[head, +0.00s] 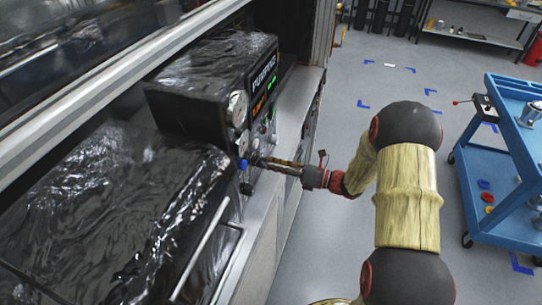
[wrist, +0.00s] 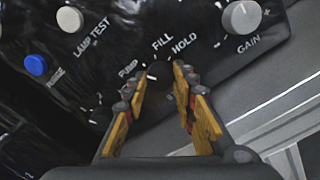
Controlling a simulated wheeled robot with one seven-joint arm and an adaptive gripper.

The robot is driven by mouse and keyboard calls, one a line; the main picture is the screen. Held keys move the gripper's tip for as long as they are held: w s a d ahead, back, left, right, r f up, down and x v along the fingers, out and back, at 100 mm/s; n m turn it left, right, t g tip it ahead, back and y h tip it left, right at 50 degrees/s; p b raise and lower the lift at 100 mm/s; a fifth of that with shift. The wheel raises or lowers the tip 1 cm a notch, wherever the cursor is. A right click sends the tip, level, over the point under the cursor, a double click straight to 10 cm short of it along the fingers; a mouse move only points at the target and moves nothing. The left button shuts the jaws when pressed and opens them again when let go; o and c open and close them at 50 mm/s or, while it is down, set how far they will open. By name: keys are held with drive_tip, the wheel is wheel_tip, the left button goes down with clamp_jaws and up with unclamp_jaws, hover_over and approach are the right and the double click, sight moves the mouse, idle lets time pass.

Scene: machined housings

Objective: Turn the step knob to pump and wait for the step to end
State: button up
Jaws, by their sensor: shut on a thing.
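In the wrist view, my gripper (wrist: 161,75) is shut on the dark step knob (wrist: 162,82), one yellow-padded finger on each side. The knob is largely shadowed between the fingers. The labels PUMP, FILL and HOLD run around it on the black panel (wrist: 205,32); PUMP is at its left. I cannot clearly tell which label the knob points to. In the head view, my gripper (head: 266,162) reaches left to the front of the black console (head: 195,125), and the knob is hidden there.
A white GAIN knob (wrist: 242,17) lies to the right of my fingers. A blue button (wrist: 36,64) and a white LAMP TEST button (wrist: 70,19) lie to the left. The console bears a PUMPING display (head: 263,75) and gauges. A blue cart (head: 490,150) stands right, beyond my arm.

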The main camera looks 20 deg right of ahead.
drive_tip(key=shift+m+p, duration=0.8)
drive_tip(key=shift+p, duration=0.25)
drive_tip(key=o, duration=1)
drive_tip(key=shift+o, duration=0.8)
drive_tip(key=v, duration=1.2)
